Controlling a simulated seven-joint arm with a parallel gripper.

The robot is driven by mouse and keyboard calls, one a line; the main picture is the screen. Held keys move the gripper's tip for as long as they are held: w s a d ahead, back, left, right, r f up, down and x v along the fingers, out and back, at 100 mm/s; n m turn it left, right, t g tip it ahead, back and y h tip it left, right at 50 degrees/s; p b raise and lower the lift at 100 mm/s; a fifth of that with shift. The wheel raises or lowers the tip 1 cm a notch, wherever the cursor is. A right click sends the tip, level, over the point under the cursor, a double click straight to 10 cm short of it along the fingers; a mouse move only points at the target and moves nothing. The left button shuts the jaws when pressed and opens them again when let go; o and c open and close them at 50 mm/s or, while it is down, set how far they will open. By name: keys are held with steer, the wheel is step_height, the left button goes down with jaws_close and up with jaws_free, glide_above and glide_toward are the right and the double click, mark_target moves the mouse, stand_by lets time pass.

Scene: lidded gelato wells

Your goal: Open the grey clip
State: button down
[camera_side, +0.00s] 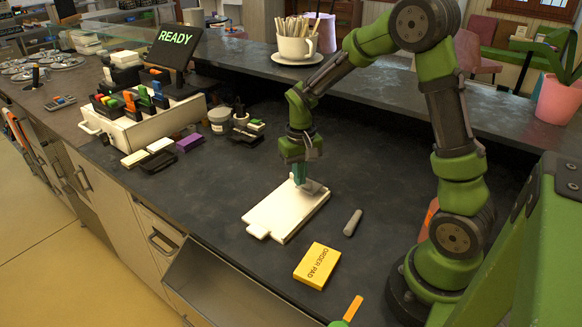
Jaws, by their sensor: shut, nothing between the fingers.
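A white board (278,217) with a tab at its near left end lies flat on the dark counter. A small grey piece, which looks like the grey clip (313,188), sits at the board's far end. My gripper (299,181) points down just over that end, right beside the grey piece. Its fingers are shut with nothing between them. I cannot tell whether they touch the clip or the board. The fingers hide part of the clip, and whether it is open or shut is too small to tell.
A grey cylinder (353,222) lies right of the board, and a yellow order pad (317,265) lies in front. A white bin of coloured items (150,122) stands at the left. A cup of sticks (296,47) stands on the raised ledge behind. The counter around the board is mostly clear.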

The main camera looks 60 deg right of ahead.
steer(key=shift+f, duration=2.2)
steer(key=shift+d+r, duration=0.1)
steer(key=shift+d, duration=0.05)
steer(key=shift+d+r, duration=0.15)
steer(key=shift+d, duration=0.35)
step_height(320, 180, up, 7)
steer(key=a, duration=0.1)
steer(key=shift+a, duration=0.15)
steer(key=s+a+r+n+t+y, duration=0.2)
steer(key=s+a+r+t, duration=0.5)
steer(key=s+a+r, duration=0.4)
step_height(320, 180, up, 3)
steer(key=shift+s+a+r, duration=0.1)
steer(key=shift+s+a, duration=0.3)
steer(key=shift+s, duration=0.85)
